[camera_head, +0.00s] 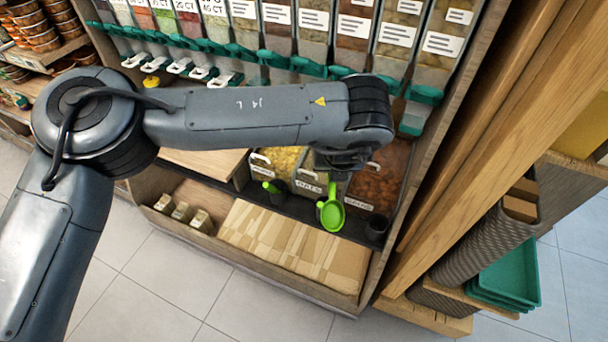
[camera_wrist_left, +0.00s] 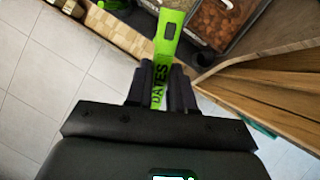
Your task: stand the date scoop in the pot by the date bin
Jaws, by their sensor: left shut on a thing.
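The green date scoop (camera_head: 332,213) hangs from my left gripper (camera_head: 340,170) in the head view, its bowl lowest. In the left wrist view the scoop's green handle (camera_wrist_left: 166,38), lettered DATES, lies between the fingers of my left gripper (camera_wrist_left: 161,85), which is shut on it. The bin of brown dates (camera_head: 383,180) is just right of the gripper. A small dark pot (camera_head: 376,229) stands at that bin's front right corner, right of the scoop and apart from it. It seems to show in the left wrist view (camera_wrist_left: 206,57). My right gripper is not in view.
Another dark pot (camera_head: 277,191) with a green-handled scoop stands left, by a bin of yellow pieces (camera_head: 279,158). A middle bin (camera_head: 310,180) lies between. Dispensers line the back. A wooden upright (camera_head: 445,150) bounds the right side. A patterned panel (camera_head: 290,247) lies in front.

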